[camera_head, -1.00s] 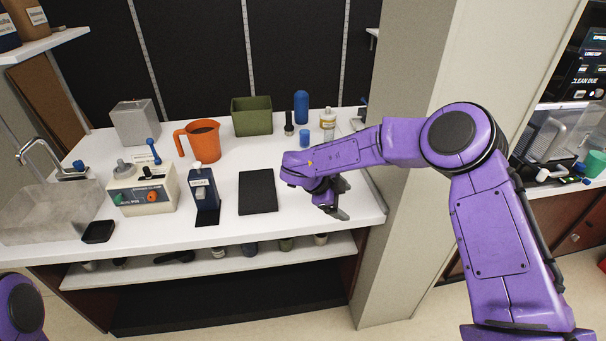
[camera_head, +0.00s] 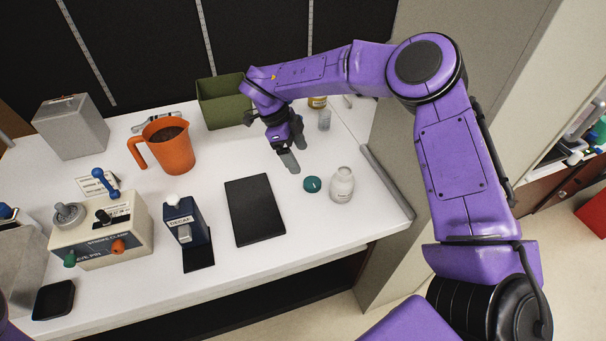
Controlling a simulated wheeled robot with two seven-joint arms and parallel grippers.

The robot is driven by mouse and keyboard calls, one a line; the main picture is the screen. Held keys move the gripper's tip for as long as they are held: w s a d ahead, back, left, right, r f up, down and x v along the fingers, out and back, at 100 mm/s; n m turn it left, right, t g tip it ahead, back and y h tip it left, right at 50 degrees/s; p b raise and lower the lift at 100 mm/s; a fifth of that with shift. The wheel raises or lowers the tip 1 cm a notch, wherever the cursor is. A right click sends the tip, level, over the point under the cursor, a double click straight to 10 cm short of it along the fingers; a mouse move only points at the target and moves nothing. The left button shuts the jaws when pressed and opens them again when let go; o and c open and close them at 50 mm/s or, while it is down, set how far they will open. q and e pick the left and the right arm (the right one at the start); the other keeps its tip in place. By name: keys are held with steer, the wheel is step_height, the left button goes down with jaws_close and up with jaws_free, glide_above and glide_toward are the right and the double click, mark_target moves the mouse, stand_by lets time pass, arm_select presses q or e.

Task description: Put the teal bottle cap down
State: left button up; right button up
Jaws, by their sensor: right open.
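The teal bottle cap (camera_head: 312,184) lies on the white counter, just left of a small clear-white bottle (camera_head: 342,185) that stands upright with no cap on it. My right gripper (camera_head: 291,163) is open and empty, a little above the counter, up and to the left of the cap and apart from it. My left gripper is out of view.
A black mat (camera_head: 255,210) lies left of the cap. An orange jug (camera_head: 166,146), a green bin (camera_head: 222,102), a dark blue decaf dispenser (camera_head: 184,226) and a cream machine (camera_head: 103,233) stand farther left. A small clear jar (camera_head: 324,120) stands behind. The counter in front of the cap is clear.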

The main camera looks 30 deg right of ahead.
mark_target(310, 181)
steer(key=s+f, duration=0.1)
steer(key=s+d+f, duration=0.1)
steer(key=s, duration=0.1)
steer(key=shift+f+p, duration=0.25)
steer(key=shift+p, duration=0.1)
step_height(310, 181, down, 5)
steer(key=shift+w+d+r+p, duration=0.1)
steer(key=shift+d+p, duration=0.05)
steer(key=shift+p, duration=0.45)
steer(key=shift+d+f, duration=0.1)
steer(key=shift+f, duration=0.15)
steer(key=shift+s+r, duration=0.15)
steer(key=shift+s, duration=0.25)
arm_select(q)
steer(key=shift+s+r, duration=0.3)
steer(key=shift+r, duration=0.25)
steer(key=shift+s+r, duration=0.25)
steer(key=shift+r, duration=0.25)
arm_select(e)
steer(key=shift+w, duration=0.1)
steer(key=c, duration=1.2)
